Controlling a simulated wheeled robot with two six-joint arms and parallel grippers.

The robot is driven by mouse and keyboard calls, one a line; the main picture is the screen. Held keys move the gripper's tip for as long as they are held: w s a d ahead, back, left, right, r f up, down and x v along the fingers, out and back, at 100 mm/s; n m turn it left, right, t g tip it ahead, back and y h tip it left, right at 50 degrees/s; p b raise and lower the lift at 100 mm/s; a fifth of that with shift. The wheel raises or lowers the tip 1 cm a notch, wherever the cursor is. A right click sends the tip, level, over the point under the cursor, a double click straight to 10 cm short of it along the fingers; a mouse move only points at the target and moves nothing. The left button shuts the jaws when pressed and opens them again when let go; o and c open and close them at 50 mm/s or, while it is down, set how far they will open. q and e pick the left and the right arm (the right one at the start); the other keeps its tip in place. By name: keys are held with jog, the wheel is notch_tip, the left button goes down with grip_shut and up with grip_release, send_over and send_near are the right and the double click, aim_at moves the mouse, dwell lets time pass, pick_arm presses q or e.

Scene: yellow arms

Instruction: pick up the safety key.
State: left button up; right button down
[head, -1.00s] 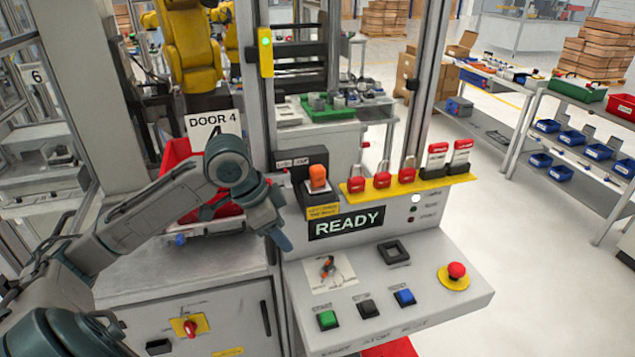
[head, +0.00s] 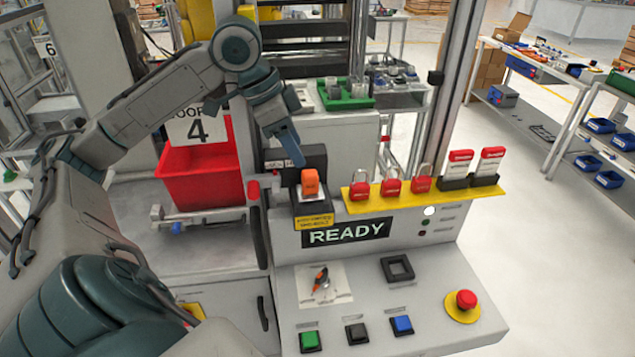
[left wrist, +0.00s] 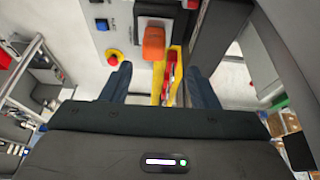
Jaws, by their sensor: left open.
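The orange safety key (head: 310,182) stands upright in a dark block (head: 311,208) at the back left of the control panel. In the left wrist view the key (left wrist: 153,43) shows just beyond and between the fingertips. My left gripper (head: 297,160) points down, just above and slightly left of the key in the head view. In the left wrist view its two fingers (left wrist: 159,72) are apart with nothing between them. The key's lower part is inside the block and hidden. My right gripper is not in view.
A yellow shelf (head: 405,190) with red padlocks and tags stands right of the key. The panel (head: 365,300) has buttons, a selector switch (head: 320,279) and a red emergency stop (head: 466,299). A red bin (head: 200,178) and a grey upright post flank the arm.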

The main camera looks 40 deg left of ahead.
aim_at(306, 174)
pick_arm(q)
jog(key=f, duration=0.2)
jog(key=shift+d+f, duration=0.35)
jog(key=shift+f, duration=0.05)
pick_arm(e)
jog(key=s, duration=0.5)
pick_arm(q)
jog(key=b+x, duration=0.2)
jog(key=x, duration=0.2)
jog(key=shift+d+f+b, duration=0.1)
jog(key=shift+d+b, duration=0.1)
jog(key=shift+b, duration=0.1)
jog(key=shift+d+f, duration=0.1)
jog(key=shift+f, duration=0.2)
jog(key=shift+w+d+f, duration=0.1)
jog(key=shift+f, duration=0.15)
jog(key=shift+w+f, duration=0.1)
jog(key=shift+f, duration=0.05)
jog(key=c, duration=0.7)
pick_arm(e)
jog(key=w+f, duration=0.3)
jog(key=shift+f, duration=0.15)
